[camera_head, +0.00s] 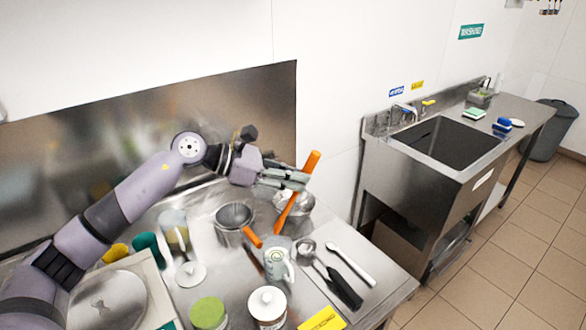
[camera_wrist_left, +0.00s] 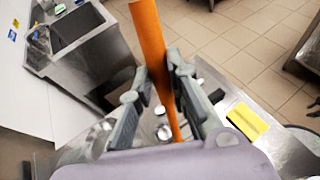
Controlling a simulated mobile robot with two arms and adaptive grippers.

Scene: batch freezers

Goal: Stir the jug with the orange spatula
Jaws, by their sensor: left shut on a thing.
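My left gripper (camera_head: 292,180) is shut on the orange spatula (camera_head: 311,163) and holds it tilted above the table. In the left wrist view the spatula (camera_wrist_left: 152,45) runs between the two fingers of the gripper (camera_wrist_left: 160,98). Its lower end shows in the head view just above and behind a clear jug (camera_head: 277,266) with pale greenish contents. I cannot tell whether the tip is over the jug's opening. Another tall clear jug (camera_head: 174,232) stands further left. My right gripper is not in view.
Metal bowls (camera_head: 308,205) and a metal pot (camera_head: 232,216) with an orange handle stand close behind the jug. A green-lidded tub (camera_head: 208,314), a white-lidded jar (camera_head: 267,304), a dark-handled scoop (camera_head: 344,290) and a yellow card (camera_head: 322,319) lie nearer. A sink (camera_head: 445,141) is at right.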

